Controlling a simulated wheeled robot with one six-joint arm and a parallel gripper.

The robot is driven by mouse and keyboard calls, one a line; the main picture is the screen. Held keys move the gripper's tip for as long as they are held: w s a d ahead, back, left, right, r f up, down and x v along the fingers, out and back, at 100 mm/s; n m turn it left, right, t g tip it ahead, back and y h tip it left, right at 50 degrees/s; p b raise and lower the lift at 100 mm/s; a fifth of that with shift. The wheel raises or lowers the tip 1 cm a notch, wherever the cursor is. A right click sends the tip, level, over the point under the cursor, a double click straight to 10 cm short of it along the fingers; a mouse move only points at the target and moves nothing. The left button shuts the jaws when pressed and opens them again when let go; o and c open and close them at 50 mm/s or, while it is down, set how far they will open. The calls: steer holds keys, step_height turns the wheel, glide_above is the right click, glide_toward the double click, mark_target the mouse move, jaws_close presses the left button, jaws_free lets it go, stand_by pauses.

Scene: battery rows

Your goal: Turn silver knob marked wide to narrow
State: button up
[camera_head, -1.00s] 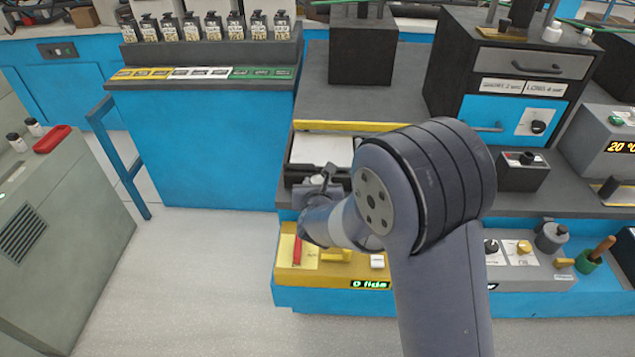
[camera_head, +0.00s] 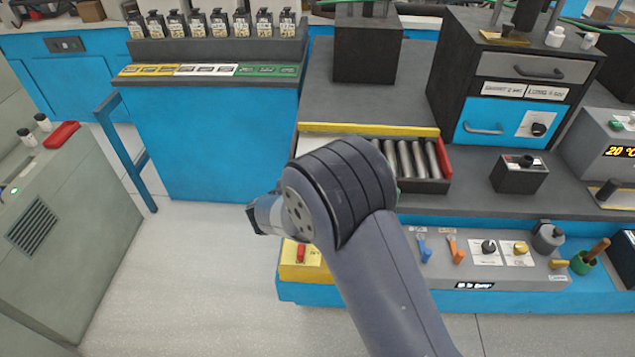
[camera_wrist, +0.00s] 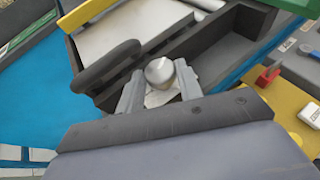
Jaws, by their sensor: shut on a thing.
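The silver knob (camera_wrist: 160,72), round with a pale line on its top, shows in the wrist view above a small white plate. My gripper (camera_wrist: 160,88) has one finger on each side of it and is shut on the knob. The knob's lettering is not readable, so I cannot tell which setting its line points to. In the head view my arm hides the knob and the fingertips.
In the wrist view a dark handle (camera_wrist: 105,66) stands close left of the fingers, beside an open dark tray. In the head view, a tray of silver cylinders (camera_head: 412,160), a red switch (camera_head: 301,254) and blue and orange levers (camera_head: 424,250) lie near my arm.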

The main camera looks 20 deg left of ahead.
steer(key=shift+m+h, duration=0.3)
steer(key=o, duration=0.9)
